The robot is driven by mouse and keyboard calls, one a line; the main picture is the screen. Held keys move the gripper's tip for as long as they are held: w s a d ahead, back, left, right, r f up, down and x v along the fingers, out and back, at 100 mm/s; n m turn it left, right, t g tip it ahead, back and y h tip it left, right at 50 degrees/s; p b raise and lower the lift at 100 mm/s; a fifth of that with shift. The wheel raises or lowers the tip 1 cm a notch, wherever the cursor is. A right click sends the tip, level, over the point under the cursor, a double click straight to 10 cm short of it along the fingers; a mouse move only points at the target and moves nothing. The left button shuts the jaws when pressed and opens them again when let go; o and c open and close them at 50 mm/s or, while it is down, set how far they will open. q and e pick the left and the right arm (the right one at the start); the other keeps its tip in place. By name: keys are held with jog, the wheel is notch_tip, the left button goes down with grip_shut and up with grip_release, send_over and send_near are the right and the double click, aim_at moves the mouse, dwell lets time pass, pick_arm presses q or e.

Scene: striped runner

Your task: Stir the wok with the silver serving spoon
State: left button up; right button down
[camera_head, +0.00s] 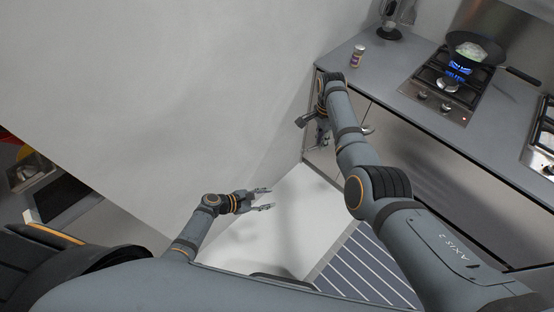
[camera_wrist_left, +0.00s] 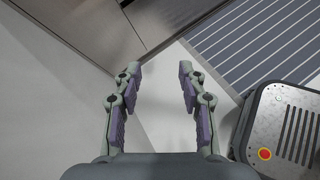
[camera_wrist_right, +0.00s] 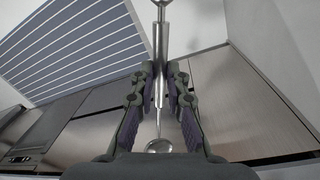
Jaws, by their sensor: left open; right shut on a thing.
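The dark wok (camera_head: 452,42) sits on a gas burner with blue flame at the far right of the head view, with pale greenish food (camera_head: 485,50) in it. Its handle points right. My right gripper (camera_wrist_right: 160,82) is shut on the silver serving spoon (camera_wrist_right: 160,52), around its handle. The spoon's round bowl (camera_wrist_right: 159,146) shows near the bottom of the right wrist view. In the head view this gripper hangs left of the counter front, partly hidden by my arm, well away from the wok. My left gripper (camera_head: 266,198) is open and empty; it also shows in the left wrist view (camera_wrist_left: 160,75).
The grey counter (camera_head: 400,55) holds the stove (camera_head: 440,95), a small jar (camera_head: 357,56) and a dark-based appliance (camera_head: 389,30) at the back. Cabinet fronts drop below its edge. A striped runner (camera_head: 365,270) lies on the pale floor. A wall fills the left.

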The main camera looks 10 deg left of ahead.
aim_at(303, 151)
pick_arm(q)
jog(key=w+d+r+n+t+h, duration=0.1)
jog(key=w+r+n+t+h, duration=0.15)
jog(key=r, duration=0.65)
jog(key=w+d+r+n+t+h, duration=0.1)
jog(key=w+d+r+n+h, duration=0.2)
jog(key=r, duration=0.5)
jog(key=shift+m, duration=0.75)
jog(key=x, duration=0.4)
jog(key=w+x, duration=0.1)
jog(key=x, duration=0.2)
jog(key=a+x, duration=0.1)
jog(key=x, duration=0.3)
jog(key=shift+w+d+f, duration=0.2)
jog(key=shift+w+d, duration=0.1)
jog(key=shift+w, duration=0.15)
grip_shut()
pick_arm(e)
jog(key=c, duration=1.3)
grip_release()
